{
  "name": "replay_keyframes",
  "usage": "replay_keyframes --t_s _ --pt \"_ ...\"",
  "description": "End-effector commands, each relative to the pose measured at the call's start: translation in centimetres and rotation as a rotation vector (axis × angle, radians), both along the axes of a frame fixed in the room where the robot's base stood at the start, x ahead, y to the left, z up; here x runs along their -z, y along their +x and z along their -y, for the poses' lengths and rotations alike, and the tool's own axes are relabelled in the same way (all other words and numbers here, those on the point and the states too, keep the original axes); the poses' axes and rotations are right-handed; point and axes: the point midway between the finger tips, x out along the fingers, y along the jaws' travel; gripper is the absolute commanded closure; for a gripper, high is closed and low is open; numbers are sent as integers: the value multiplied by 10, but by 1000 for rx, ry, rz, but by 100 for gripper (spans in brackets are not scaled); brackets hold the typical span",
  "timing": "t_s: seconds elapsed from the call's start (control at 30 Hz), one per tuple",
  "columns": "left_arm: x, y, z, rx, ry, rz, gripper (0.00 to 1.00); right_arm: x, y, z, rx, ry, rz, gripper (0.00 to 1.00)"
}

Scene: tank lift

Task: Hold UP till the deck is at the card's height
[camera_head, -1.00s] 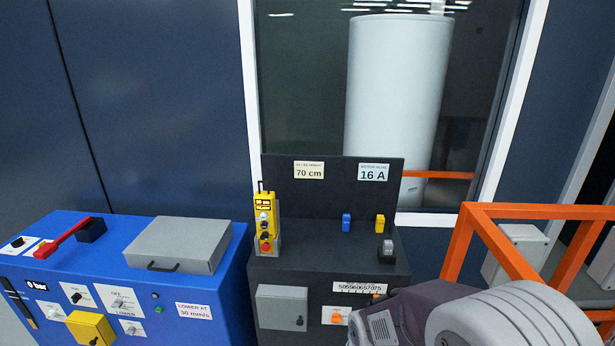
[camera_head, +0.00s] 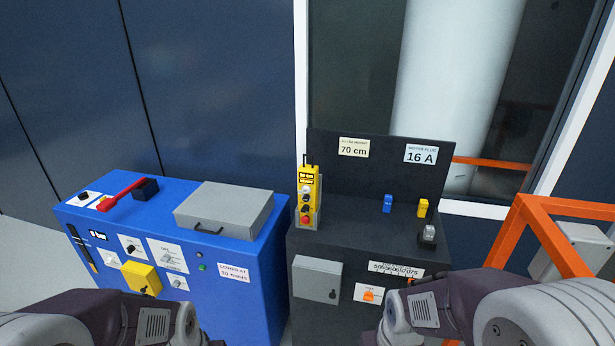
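The card reading 70 cm (camera_head: 354,147) is on the upright back panel of the dark console. A yellow hand control (camera_head: 308,195) with a small display, several buttons and a red one at the bottom stands in a grey holder on the console's left. Its display text is too small to read surely. No deck can be made out for certain. My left arm shows at the bottom left and my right arm at the bottom right, both below the console top. Neither gripper's fingers are in view.
A blue cabinet (camera_head: 245,292) stands left, with a grey lidded box (camera_head: 224,210), a red lever (camera_head: 122,194), a yellow box and a label reading LOWER AT 30 mm/s. The dark console (camera_head: 335,238) holds blue and yellow plugs and a 16 A card (camera_head: 420,154). Orange railing (camera_head: 548,235) stands right.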

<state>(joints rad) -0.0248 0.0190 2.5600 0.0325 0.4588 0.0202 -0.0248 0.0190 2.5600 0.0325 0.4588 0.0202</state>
Motion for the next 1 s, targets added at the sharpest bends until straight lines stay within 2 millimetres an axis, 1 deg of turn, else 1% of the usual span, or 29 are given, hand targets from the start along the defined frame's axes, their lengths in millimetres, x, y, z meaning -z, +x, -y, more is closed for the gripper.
replay_keyframes --t_s 0.3,0.37,0.4,0.43,1.0 --pt "0 0 0 0 0 0 64 0 0 0 0 0 0 67" --pt "0 0 0 0 0 0 64 0 0 0 0 0 0 84" --pt "0 0 0 0 0 0 64 0 0 0 0 0 0 95" --pt "0 0 0 0 0 0 64 0 0 0 0 0 0 100" --pt "0 0 0 0 0 0 64 0 0 0 0 0 0 100"
